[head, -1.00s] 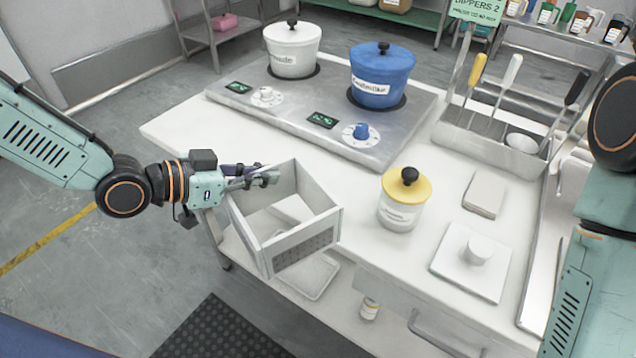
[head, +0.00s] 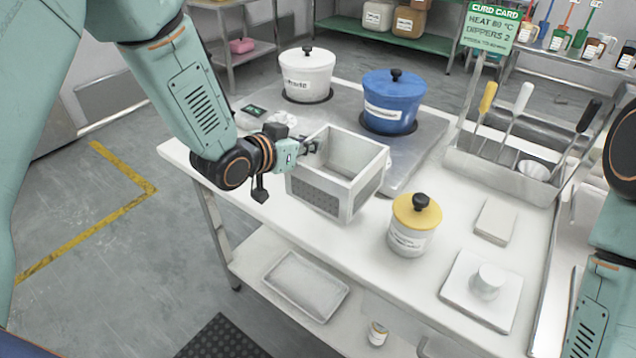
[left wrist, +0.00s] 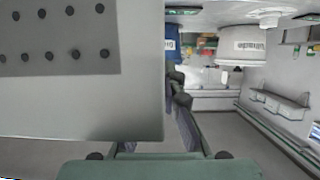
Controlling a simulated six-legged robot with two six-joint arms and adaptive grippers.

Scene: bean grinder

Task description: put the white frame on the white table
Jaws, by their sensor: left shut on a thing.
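The white frame (head: 352,196) is an open box-like frame with a perforated panel low on its side. In the head view it is upright over the left part of the white table (head: 420,290), in front of the hob. I cannot tell whether its base touches the tabletop. My left gripper (head: 312,147) is shut on the frame's upper left wall. In the left wrist view the frame's wall (left wrist: 80,110) fills the left half, beside the finger. My right gripper is out of view; only part of my right arm shows at the right edge.
A hob with a white pot (head: 307,76) and a blue pot (head: 390,104) stands behind the frame. A yellow-lidded jar (head: 413,228) is close to its right. A white press plate (head: 482,290), a pale block (head: 495,221) and a ladle rack (head: 505,172) are further right.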

